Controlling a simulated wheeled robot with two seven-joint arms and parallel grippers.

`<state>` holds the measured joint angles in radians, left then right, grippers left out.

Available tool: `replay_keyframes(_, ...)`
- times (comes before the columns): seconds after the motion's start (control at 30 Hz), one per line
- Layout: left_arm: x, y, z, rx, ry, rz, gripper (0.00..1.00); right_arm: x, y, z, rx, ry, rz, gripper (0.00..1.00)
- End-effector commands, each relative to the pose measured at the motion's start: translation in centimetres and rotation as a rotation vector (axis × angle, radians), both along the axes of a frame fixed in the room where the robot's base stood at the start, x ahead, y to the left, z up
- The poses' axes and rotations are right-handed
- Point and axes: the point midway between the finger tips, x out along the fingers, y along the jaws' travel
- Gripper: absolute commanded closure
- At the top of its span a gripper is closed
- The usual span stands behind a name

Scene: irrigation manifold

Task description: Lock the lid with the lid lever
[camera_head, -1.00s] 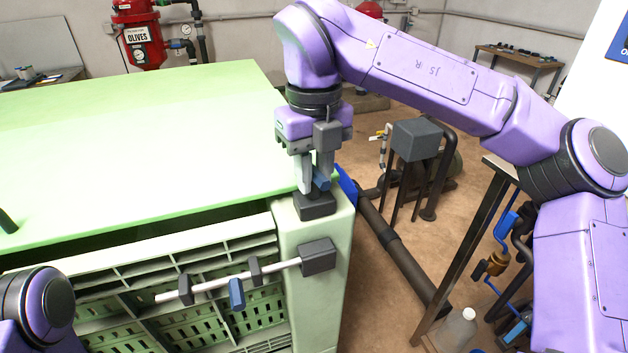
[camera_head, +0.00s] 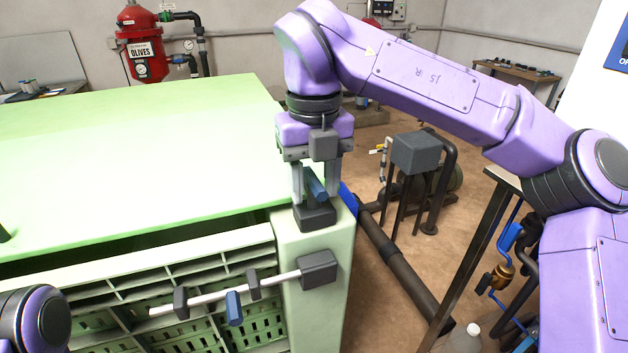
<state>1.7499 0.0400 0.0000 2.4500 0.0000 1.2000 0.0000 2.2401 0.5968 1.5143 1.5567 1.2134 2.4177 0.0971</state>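The light green lid (camera_head: 140,150) lies over the large green bin. At its near right corner, a small lever with a blue handle (camera_head: 316,186) rises tilted from a dark base block (camera_head: 315,216) on the corner post. My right gripper (camera_head: 315,196) points down over this lever, its fingers spread either side of the blue handle, with gaps visible. It appears open; contact with the handle cannot be told. Of my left arm only a purple joint shows at the bottom left; its gripper is out of view.
On the bin's front, a pale rod (camera_head: 210,299) with dark blocks and a blue grip (camera_head: 234,308) runs to a dark block (camera_head: 318,270). A slatted green crate (camera_head: 190,265) shows below the lid. Dark pipes (camera_head: 400,270) and a grey-topped stand (camera_head: 416,151) are at right.

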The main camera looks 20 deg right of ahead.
Motion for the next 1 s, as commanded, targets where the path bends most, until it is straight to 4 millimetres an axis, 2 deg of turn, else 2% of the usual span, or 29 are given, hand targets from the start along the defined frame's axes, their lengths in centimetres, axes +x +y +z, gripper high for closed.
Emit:
replay_keyframes(0.23, 0.0, 0.0, 0.0, 0.0, 0.0, 0.0, 1.0, 0.0, 0.0, 0.0, 0.0, 0.0, 0.002, 0.51)
replay_keyframes(0.33, 0.0, 0.0, 0.1, 0.0, 0.0, 0.0, 1.0, 0.0, 0.0, 0.6, 0.0, -0.001, 0.001, 0.51)
replay_keyframes(0.43, 0.0, 0.0, 0.2, 0.0, 0.0, 0.0, 1.0, 0.1, 0.0, 2.4, -0.001, -0.005, 0.0, 0.51)
replay_keyframes(0.6, 0.0, 0.0, 1.0, 0.0, 0.0, 0.0, 1.0, 0.0, 0.1, 6.8, -0.001, -0.005, -0.002, 0.51)
replay_keyframes(0.7, 0.0, 0.0, 1.5, 0.0, 0.0, 0.0, 1.0, 0.0, 0.1, 8.8, 0.0, -0.004, -0.001, 0.51)
replay_keyframes(0.83, 0.0, 0.0, 1.8, 0.0, 0.0, 0.0, 1.0, 0.1, 0.0, 10.3, 0.0, -0.001, 0.0, 0.51)
replay_keyframes(1.0, 0.0, 0.0, 1.8, 0.0, 0.0, 0.0, 1.0, 0.0, 0.0, 10.6, 0.0, 0.0, 0.001, 0.51)
